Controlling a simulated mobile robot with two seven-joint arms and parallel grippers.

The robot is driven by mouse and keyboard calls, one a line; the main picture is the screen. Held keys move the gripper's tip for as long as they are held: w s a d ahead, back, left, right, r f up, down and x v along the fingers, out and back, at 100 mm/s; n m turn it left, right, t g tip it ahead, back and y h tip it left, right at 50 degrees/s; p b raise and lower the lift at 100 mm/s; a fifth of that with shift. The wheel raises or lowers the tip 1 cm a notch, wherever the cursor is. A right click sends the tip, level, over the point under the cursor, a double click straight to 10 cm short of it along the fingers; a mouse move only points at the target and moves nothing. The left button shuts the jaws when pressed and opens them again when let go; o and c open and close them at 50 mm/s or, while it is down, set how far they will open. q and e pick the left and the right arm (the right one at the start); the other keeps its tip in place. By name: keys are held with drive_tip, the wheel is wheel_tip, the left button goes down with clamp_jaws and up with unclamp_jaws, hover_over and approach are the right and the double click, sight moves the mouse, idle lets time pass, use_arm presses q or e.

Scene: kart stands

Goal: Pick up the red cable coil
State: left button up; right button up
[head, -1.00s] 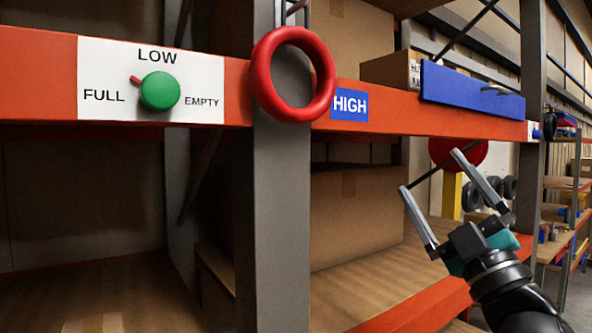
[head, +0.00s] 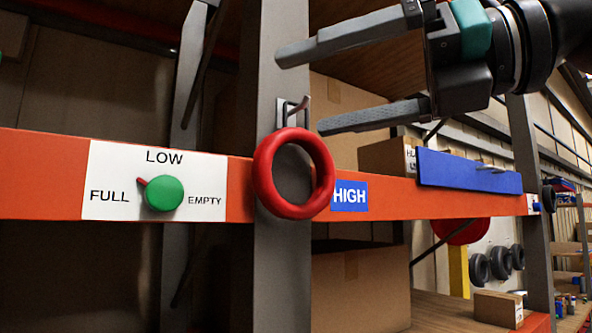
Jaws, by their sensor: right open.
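The red cable coil (head: 264,185) is a thick ring that hangs from a hook (head: 302,104) on the grey upright post (head: 280,270), in front of the orange beam. My right gripper (head: 298,90) comes in from the upper right. Its two grey fingers point left and are spread apart, with nothing between them. The fingertips are above the coil, near the hook and the post, and appear apart from the coil. My left gripper is out of the picture.
A white panel with a green knob (head: 165,194) is left of the coil. A blue HIGH label (head: 350,196) and a blue board (head: 468,171) are on the orange beam (head: 400,202) to the right. Cardboard boxes (head: 360,290) stand on the shelf behind.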

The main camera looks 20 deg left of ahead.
drive_tip(key=s+d+r+m+t+h, duration=0.2)
drive_tip(key=d+r+t+h, duration=0.3)
drive_tip(key=d+t+h, duration=0.15)
drive_tip(key=p, duration=0.2)
approach(308, 119)
drive_tip(key=a+f, duration=0.3)
drive_tip(key=shift+t+y, duration=0.35)
drive_tip(key=shift+y, duration=0.1)
drive_tip(key=p+x, duration=0.2)
drive_tip(key=x, duration=0.3)
drive_tip(key=shift+w+f, duration=0.15)
drive_tip(key=shift+w, duration=0.05)
drive_tip(key=shift+c, duration=0.5)
clamp_jaws()
